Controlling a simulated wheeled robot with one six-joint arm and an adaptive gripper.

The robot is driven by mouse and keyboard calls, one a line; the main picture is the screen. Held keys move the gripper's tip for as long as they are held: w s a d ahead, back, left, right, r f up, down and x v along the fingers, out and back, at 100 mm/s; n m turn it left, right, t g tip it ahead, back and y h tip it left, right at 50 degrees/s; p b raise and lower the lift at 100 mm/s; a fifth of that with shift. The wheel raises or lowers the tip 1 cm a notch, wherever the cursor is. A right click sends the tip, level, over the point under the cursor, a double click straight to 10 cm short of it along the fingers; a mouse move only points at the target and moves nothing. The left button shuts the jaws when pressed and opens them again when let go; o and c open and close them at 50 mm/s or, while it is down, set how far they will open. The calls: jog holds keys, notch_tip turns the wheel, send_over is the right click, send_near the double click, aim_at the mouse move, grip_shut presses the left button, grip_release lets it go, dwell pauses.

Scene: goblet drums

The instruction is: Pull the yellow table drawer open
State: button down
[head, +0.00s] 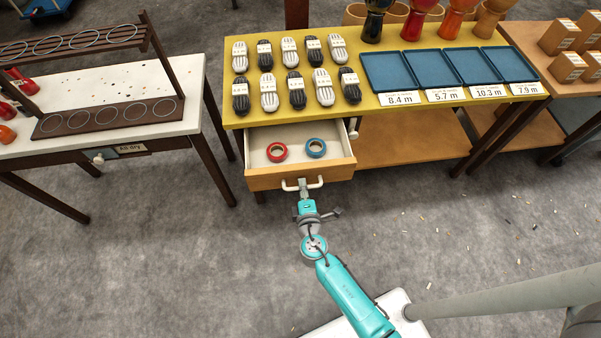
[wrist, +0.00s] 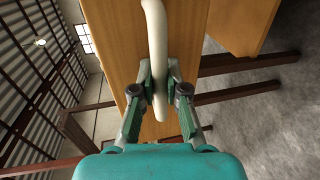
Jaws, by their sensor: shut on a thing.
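The yellow table (head: 385,101) has a drawer (head: 301,176) under its left end, and the drawer stands well out from the table. Inside it lie a red tape roll (head: 277,152) and a blue tape roll (head: 316,148). A pale curved handle (head: 316,184) is on the drawer's wooden front. My gripper (head: 303,187) is at this handle. In the wrist view my gripper (wrist: 160,85) has its two fingers closed on either side of the handle (wrist: 156,40), with the drawer front (wrist: 112,30) behind.
A white-topped table (head: 175,75) with a dark rack (head: 110,118) stands to the left. On the yellow table are several rope bundles (head: 289,51), blue trays (head: 385,72) and goblet drums (head: 418,20). Grey floor (head: 180,260) in front is open, with small scraps.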

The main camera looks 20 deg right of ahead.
jog(key=f+v, duration=0.1)
jog(key=v, duration=0.5)
jog(key=shift+s+f, duration=0.2)
jog(key=shift+a, duration=0.1)
jog(key=c, duration=1.2)
grip_release()
jog(key=v, duration=1.2)
